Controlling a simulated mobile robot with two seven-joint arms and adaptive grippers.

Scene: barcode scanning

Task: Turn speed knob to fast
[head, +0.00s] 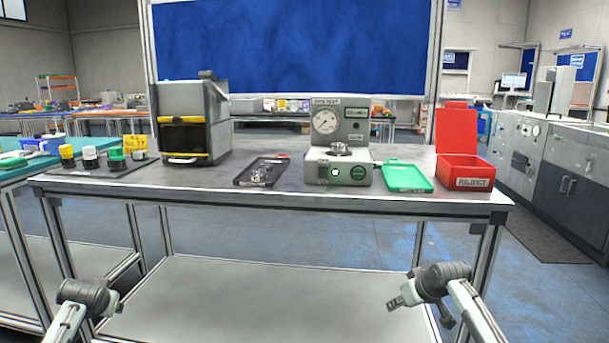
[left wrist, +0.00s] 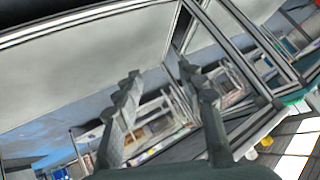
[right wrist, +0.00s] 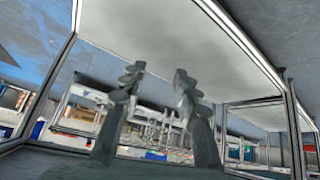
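A grey tester (head: 338,140) with a round dial gauge (head: 325,121) stands on the table, right of centre. Its front has a round green part (head: 358,173) and a small lit round spot (head: 335,172). No knob is clearly marked as the speed knob, and the labels are too small to read for a setting. My left gripper (left wrist: 160,72) is open and empty, its fingers apart, low at the left in front of the table. My right gripper (right wrist: 158,72) is also open and empty, low at the right in front of the table. Both are well away from the tester.
On the table (head: 290,202) are a grey-black machine (head: 193,120), a black tray (head: 262,172) with small metal parts, a green tray (head: 407,176) and an open red REJECT box (head: 463,171). Yellow, white and green capped items (head: 90,157) stand at the left. The table's front strip is clear.

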